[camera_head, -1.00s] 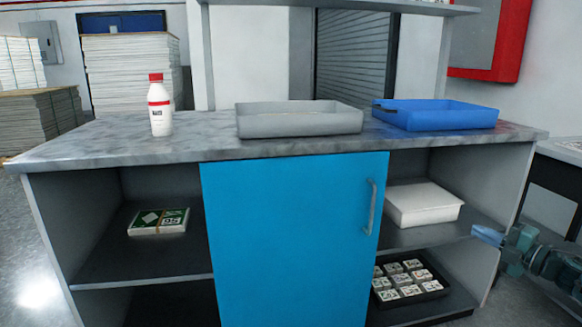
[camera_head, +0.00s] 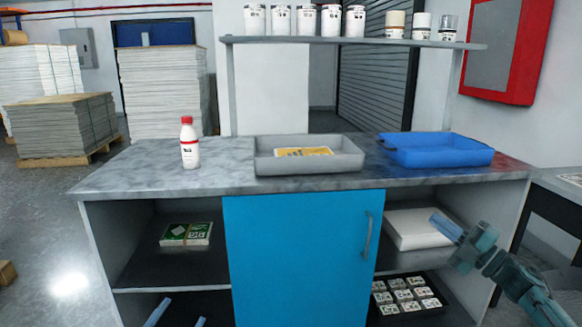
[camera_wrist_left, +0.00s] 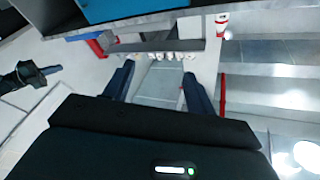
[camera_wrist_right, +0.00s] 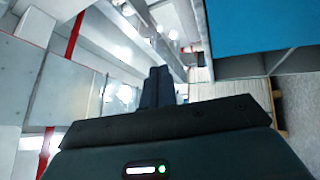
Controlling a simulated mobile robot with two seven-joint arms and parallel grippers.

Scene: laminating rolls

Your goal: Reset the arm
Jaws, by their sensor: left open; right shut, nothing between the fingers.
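My left gripper (camera_head: 177,318) shows only as two separated blue fingertips at the bottom edge of the head view, in front of the lower left shelf. In the left wrist view its fingers (camera_wrist_left: 157,80) stand apart with nothing between them. My right gripper (camera_head: 447,228) comes in from the right in the head view, in front of the white box (camera_head: 415,229) on the right shelf. In the right wrist view its fingers (camera_wrist_right: 158,78) are together and empty. Neither gripper holds anything.
The counter holds a white bottle with a red cap (camera_head: 189,143), a grey tray (camera_head: 310,165) with a yellow item (camera_head: 304,152), and a blue tray (camera_head: 437,151). Below are a blue door (camera_head: 297,260), a green-and-white pack (camera_head: 186,233) and a black tray of small boxes (camera_head: 442,301).

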